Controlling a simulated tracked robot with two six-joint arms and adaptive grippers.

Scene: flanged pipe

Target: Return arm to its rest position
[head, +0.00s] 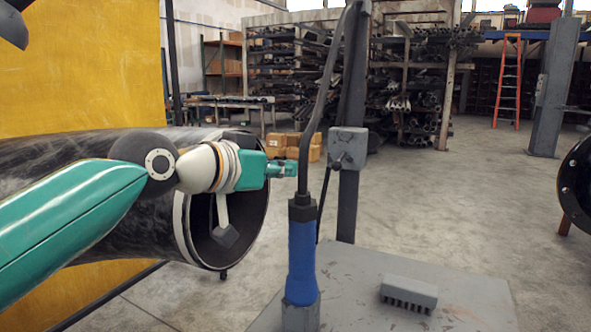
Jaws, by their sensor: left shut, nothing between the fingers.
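My left arm reaches in from the left in front of the pipe. Its teal left gripper (285,169) is shut and empty, pointing right, at the height of the grey post's box. It appears just left of the dark cable of the blue-handled tool (302,262); I cannot tell whether they touch. The tool stands upright in a grey holder on a grey plate. The large dark pipe (75,150) lies at left with its open end facing right, partly hidden by my arm. My right gripper is not in view.
A grey post with a box (348,147) stands behind the tool. A grey slotted block (408,293) lies on the plate (365,270). A dark flange (578,185) shows at the right edge. A yellow panel (90,70) stands behind the pipe. Floor at centre right is clear.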

